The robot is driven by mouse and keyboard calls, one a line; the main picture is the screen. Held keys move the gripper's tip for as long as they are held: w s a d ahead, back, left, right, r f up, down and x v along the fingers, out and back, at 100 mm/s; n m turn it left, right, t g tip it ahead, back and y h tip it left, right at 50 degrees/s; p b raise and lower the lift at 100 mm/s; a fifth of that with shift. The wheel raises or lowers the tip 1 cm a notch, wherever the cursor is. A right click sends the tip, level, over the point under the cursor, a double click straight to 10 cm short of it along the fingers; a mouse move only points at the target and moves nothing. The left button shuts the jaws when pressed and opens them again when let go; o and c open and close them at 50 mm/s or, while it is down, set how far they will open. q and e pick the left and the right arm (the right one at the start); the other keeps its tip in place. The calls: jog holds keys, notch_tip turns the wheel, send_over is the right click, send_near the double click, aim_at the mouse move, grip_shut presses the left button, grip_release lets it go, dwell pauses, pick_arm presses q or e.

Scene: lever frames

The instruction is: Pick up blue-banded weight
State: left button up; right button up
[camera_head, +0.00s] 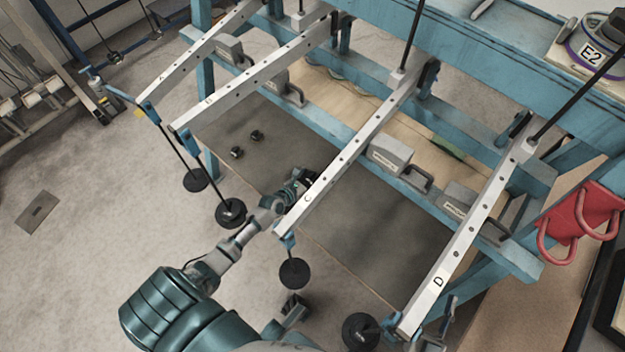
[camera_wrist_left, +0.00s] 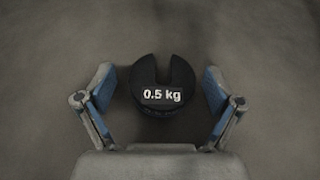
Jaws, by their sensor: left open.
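A black slotted weight (camera_wrist_left: 178,80) marked 0.5 kg lies on the grey surface in the left wrist view. A dim bluish band shows along its lower edge, and its slot faces away from my wrist. My left gripper (camera_wrist_left: 160,105) is open, with one blue-padded finger on each side of the weight and a visible gap beside it. In the head view my left gripper (camera_head: 302,180) reaches down over the dark mat beside lever C, and the weight there is hidden or too small to tell. Blue and grey parts, perhaps my right gripper (camera_head: 440,328), show at the bottom edge near lever D.
Two small dark weights (camera_head: 246,145) stand on the dark mat (camera_head: 385,225). Lever C (camera_head: 345,152) passes close to my left gripper. Black discs hang from the lever ends, one (camera_head: 293,273) under lever C. A blue frame (camera_head: 480,75) stands behind. Lever D (camera_head: 465,235) is at the right.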

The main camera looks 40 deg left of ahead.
pick_arm(q)
jog(key=shift+d, duration=0.1)
jog(key=c, duration=1.5)
jog(key=shift+o, duration=0.2)
jog(key=shift+r, duration=0.15)
